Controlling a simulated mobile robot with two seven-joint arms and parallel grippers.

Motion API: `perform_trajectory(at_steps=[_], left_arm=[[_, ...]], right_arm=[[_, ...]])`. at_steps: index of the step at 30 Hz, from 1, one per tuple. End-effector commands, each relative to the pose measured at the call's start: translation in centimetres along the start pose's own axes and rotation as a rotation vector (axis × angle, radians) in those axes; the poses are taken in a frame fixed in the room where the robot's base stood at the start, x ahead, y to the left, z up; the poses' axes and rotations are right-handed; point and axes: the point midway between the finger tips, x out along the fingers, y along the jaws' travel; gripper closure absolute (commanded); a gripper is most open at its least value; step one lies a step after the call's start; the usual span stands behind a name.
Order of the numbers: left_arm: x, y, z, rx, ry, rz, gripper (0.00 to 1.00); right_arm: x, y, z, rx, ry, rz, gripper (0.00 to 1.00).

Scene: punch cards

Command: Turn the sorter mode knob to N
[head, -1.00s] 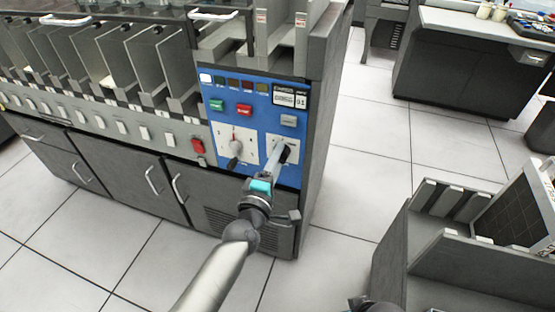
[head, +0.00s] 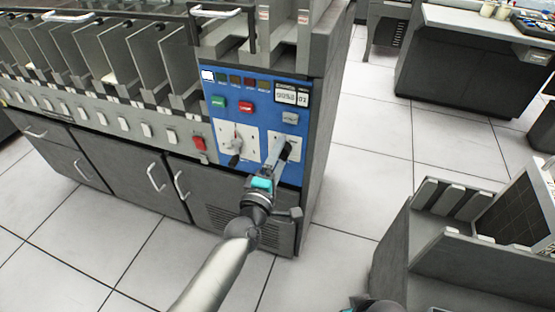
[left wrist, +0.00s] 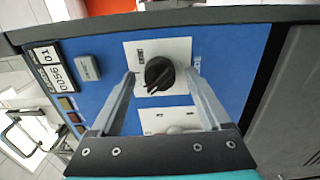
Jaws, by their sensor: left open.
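The black round knob (left wrist: 159,73) sits on a white plate on the blue sorter panel (head: 212,90). The knob also shows in the head view (head: 287,149), partly covered by my gripper. My left gripper (left wrist: 162,78) is open, with one finger on each side of this knob; I see gaps and cannot tell how deep the tips reach. In the head view my left gripper (head: 279,153) is at the right-hand plate. The plate's markings are too small to read.
A second knob (head: 235,145) sits on a white plate just left. Green (head: 218,101), red (head: 246,107) and grey (head: 290,118) buttons and a counter display (head: 291,94) are above. A grey rack unit (head: 440,250) stands at lower right, with open floor between.

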Motion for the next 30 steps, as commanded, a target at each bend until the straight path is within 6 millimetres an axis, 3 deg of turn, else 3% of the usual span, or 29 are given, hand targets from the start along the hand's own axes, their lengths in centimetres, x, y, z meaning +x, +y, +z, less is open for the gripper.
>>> perform_trajectory(at_steps=[4, 8, 21, 30], left_arm=[[-0.7, 0.0, 0.0, 0.001, 0.0, -0.001, 0.2], [-2.4, 0.1, 0.0, 0.001, -0.001, -0.003, 0.2], [-11.4, 0.1, 0.0, 0.002, -0.002, -0.004, 0.2], [-14.9, 0.0, 0.0, 0.0, -0.001, -0.001, 0.2]], right_arm=[[-0.2, 0.0, -0.1, -0.001, 0.004, 0.0, 1.0], [1.1, 0.1, 1.4, -0.005, -0.032, 0.001, 1.0], [4.5, 0.2, 4.8, -0.008, -0.082, 0.001, 1.0], [5.8, 0.6, 5.8, -0.011, -0.082, 0.007, 1.0]])
